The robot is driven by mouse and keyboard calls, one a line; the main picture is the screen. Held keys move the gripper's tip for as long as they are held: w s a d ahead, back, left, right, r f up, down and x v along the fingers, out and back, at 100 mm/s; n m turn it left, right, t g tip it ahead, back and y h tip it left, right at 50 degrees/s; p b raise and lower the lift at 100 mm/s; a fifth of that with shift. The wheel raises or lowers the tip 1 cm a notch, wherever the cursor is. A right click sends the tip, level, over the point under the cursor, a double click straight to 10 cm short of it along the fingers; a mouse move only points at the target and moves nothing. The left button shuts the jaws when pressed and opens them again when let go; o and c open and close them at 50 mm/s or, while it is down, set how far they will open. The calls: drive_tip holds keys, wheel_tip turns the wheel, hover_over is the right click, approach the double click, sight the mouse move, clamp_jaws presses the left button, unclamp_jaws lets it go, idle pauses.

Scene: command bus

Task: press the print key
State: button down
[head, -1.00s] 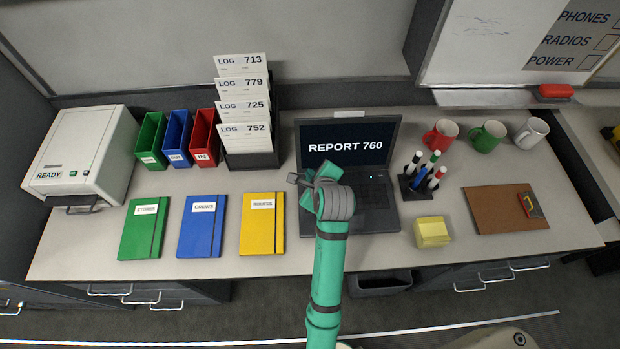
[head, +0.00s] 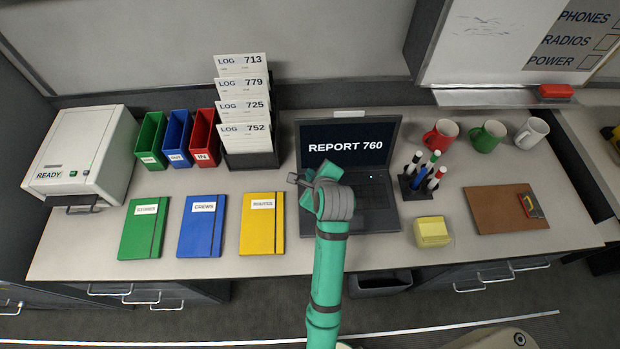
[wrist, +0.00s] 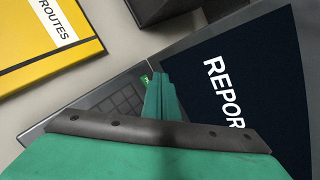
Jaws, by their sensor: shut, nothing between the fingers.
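The laptop (head: 372,202) stands open on the desk, its screen (head: 345,147) reading "REPORT 760". In the wrist view, a small green key with a white mark (wrist: 145,79) shows at the upper corner of the keyboard (wrist: 118,100), beside the screen; I take it for the print key. My gripper (wrist: 161,80) is shut and empty, its fingertips over the keyboard next to the green key. I cannot tell if they touch it. In the head view, my arm and gripper (head: 325,172) cover the left side of the keyboard and hide that key.
The yellow ROUTES notebook (head: 263,225) lies left of the laptop. A rack of log cards (head: 246,140) stands behind it. A pen holder (head: 420,188) and yellow note pad (head: 432,232) stand at the right. A printer (head: 85,150) labelled READY is at far left.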

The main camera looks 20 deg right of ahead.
drive_tip(key=shift+f, duration=0.15)
idle(0.6)
drive_tip(key=shift+f, duration=0.3)
drive_tip(key=shift+f, duration=0.35)
idle(0.6)
drive_tip(key=shift+r, duration=3.3)
